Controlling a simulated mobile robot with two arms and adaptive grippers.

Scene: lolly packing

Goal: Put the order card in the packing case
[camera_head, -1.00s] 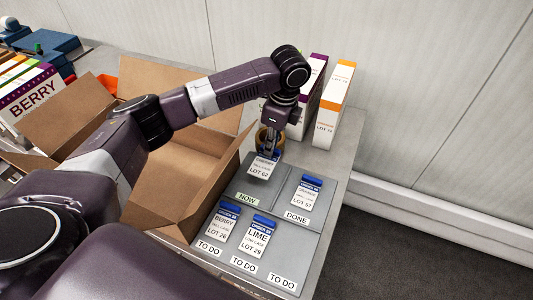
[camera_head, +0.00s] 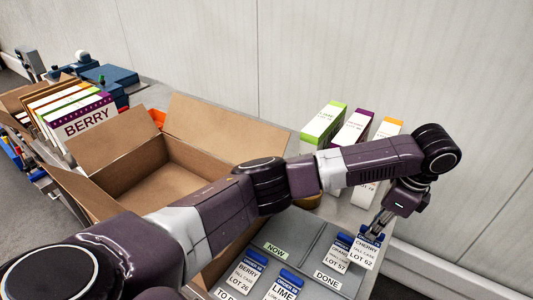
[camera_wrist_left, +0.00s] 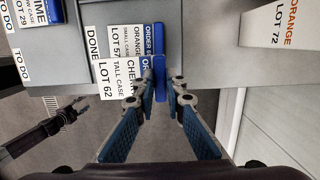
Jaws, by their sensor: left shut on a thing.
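My left gripper (camera_head: 376,224) is shut on the blue top of a white order card reading CHERRY, TALL CASE, LOT 62 (camera_head: 365,251). The card also shows in the left wrist view (camera_wrist_left: 112,80), between the fingertips (camera_wrist_left: 161,75). It is at the DONE section of the grey board (camera_head: 303,233), partly covering the ORANGE LOT 57 card (camera_head: 336,258); whether it touches is unclear. The packing case (camera_head: 213,130) is an open cardboard box left of the board, its visible inside empty. A dark gripper, apparently my right one (camera_wrist_left: 50,127), shows low at left in the wrist view.
BERRY LOT 26 (camera_head: 243,276) and LIME (camera_head: 284,289) cards lie on the board's TO DO part; NOW is bare. Several upright cartons (camera_head: 322,122) stand behind my left arm. A box of cartons (camera_head: 88,122) is at far left. The counter ends right of the board.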

